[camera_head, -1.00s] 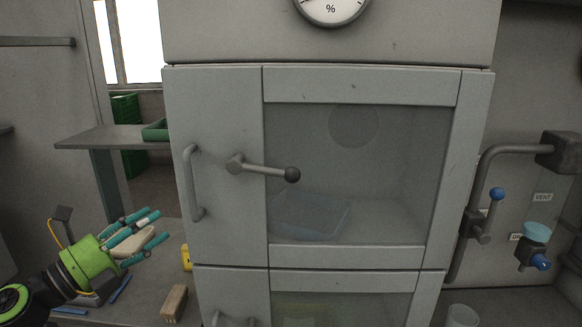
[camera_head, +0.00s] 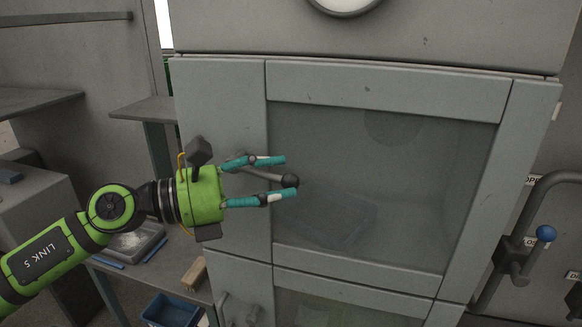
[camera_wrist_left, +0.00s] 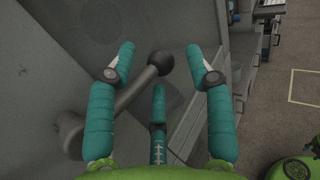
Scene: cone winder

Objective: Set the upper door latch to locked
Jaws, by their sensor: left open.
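The upper door latch (camera_head: 262,175) is a grey lever with a dark ball knob (camera_head: 290,181), on the left part of the grey upper cabinet door (camera_head: 390,85). Its lever points right and slightly down across the window edge. My left gripper (camera_head: 290,177) is open, with teal fingers above and below the knob in the head view. In the left wrist view the knob (camera_wrist_left: 160,62) shows between the spread fingers, and the lever (camera_wrist_left: 110,105) runs down left to its pivot. I cannot tell whether any finger touches it. The door handle is mostly hidden behind my gripper.
A lower door with its own handle (camera_head: 238,312) sits below. A pipe with a blue-knobbed valve (camera_head: 545,233) stands at the right. A shelf (camera_head: 140,109), a wooden block (camera_head: 194,274) and a blue bin (camera_head: 172,310) are at the left.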

